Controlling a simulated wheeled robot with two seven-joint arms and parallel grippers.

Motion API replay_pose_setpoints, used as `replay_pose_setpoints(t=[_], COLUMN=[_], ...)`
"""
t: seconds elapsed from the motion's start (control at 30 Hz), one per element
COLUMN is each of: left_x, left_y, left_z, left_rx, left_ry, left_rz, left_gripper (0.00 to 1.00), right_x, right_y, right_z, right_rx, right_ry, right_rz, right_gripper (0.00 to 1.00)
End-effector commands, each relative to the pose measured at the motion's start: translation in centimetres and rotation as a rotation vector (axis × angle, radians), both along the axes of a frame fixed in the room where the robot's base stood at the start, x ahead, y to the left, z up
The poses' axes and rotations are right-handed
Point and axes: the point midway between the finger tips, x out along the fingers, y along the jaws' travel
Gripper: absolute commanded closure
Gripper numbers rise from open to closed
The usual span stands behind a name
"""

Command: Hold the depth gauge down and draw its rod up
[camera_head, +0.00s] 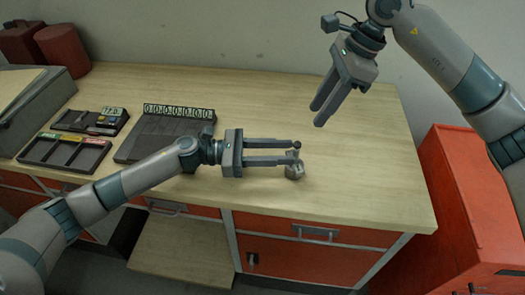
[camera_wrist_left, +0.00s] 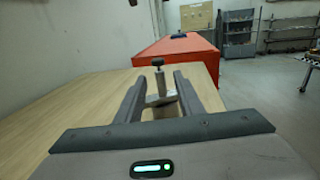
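The depth gauge (camera_head: 294,171) is a small grey metal piece standing on the wooden workbench. A thin rod with a dark round knob rises from it. In the left wrist view the gauge (camera_wrist_left: 161,99) stands between my two finger tips, with its dark knob above them. My left gripper (camera_head: 298,152) reaches in low from the left, its fingers spread apart at the gauge. I cannot tell whether either finger touches it. The fingers hide part of the gauge in the head view. My right gripper (camera_head: 320,112) is open and empty, high above the bench, up and right of the gauge.
A dark slotted rack (camera_head: 150,135) stands left of the gauge behind my left arm. Dark trays (camera_head: 62,152) lie further left. A red cabinet (camera_head: 465,200) stands beyond the bench's right edge. The bench (camera_head: 370,180) right of the gauge is clear.

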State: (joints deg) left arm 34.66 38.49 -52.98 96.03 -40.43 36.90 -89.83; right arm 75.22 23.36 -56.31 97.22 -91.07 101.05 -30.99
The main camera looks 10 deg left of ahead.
Motion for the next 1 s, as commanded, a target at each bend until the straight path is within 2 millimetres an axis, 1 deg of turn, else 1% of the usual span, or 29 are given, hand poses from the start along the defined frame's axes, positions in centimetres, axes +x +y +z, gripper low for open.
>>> replay_pose_setpoints(t=[0.03,0.2,0.4,0.6,0.93,0.97,1.0], left_x=[0.2,0.6,1.0,1.3,1.3,1.3,1.3], left_y=[-0.9,-3.7,-6.2,-7.5,-7.7,-7.7,-7.7], left_z=[0.1,0.1,0.0,0.0,0.0,0.0,0.0], left_rx=[-0.001,-0.001,0.0,0.001,0.001,0.001,0.001], left_ry=[-0.001,-0.002,-0.001,-0.001,-0.001,-0.001,-0.001], left_rz=[-0.002,-0.002,-0.001,-0.001,0.0,0.0,0.0], left_gripper=[0.66,0.66,0.66,0.66,0.66,0.68,0.78], right_x=[0.0,0.0,0.0,0.0,0.0,0.0,0.0], right_y=[0.0,0.0,0.0,0.0,0.0,0.0,0.0], right_z=[0.0,0.0,0.0,0.0,0.0,0.0,0.0], right_rx=[0.0,0.0,0.0,0.0,0.0,0.0,0.0], right_ry=[0.0,0.0,0.0,0.0,0.0,0.0,0.0], right_rz=[0.0,0.0,0.0,0.0,0.0,0.0,0.0], right_gripper=[0.69,0.69,0.69,0.69,0.69,0.69,0.69])
